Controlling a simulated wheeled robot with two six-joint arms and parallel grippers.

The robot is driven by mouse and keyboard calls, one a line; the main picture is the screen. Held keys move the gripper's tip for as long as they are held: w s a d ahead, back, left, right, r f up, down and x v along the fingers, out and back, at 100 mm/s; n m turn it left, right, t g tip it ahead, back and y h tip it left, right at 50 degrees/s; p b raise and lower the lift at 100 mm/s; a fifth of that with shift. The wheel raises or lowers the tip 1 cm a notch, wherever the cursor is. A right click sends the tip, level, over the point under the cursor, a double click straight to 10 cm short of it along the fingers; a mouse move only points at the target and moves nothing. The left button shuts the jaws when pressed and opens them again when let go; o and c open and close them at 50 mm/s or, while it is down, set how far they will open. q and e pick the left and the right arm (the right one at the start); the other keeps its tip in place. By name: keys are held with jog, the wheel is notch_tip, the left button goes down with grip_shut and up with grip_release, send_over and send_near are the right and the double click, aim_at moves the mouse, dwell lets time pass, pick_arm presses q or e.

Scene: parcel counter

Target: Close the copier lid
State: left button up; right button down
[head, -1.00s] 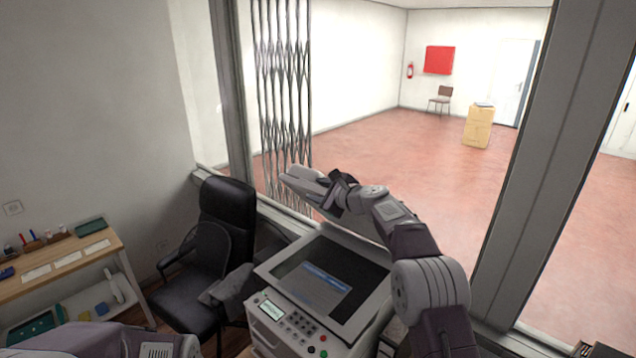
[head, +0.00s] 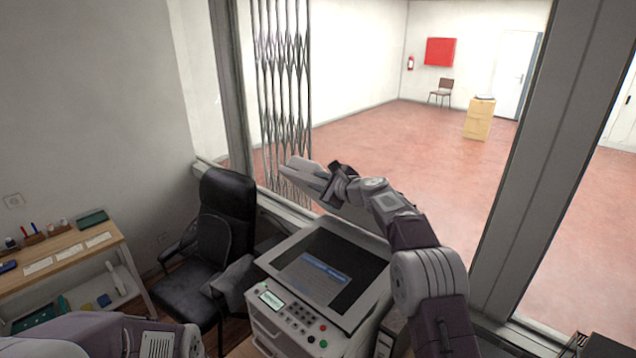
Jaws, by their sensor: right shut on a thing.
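The copier (head: 274,322) stands low in the middle of the head view, with its dark glass (head: 350,270) uncovered and a blue-and-white sheet (head: 322,279) on it. The copier lid (head: 304,177) is open, a pale grey slab raised at the copier's far side and seen nearly edge-on. My right gripper (head: 338,181) is shut on the lid's upper edge. My right arm comes in from the lower right and hides part of the lid and the copier's right side. Part of my left arm shows at the bottom left; its gripper is out of view.
A black office chair (head: 224,215) stands close to the copier's left. A wooden side table (head: 75,255) with small items is at the far left. A window frame post (head: 535,170) rises at the right. The space above the glass is clear.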

dwell(0.9)
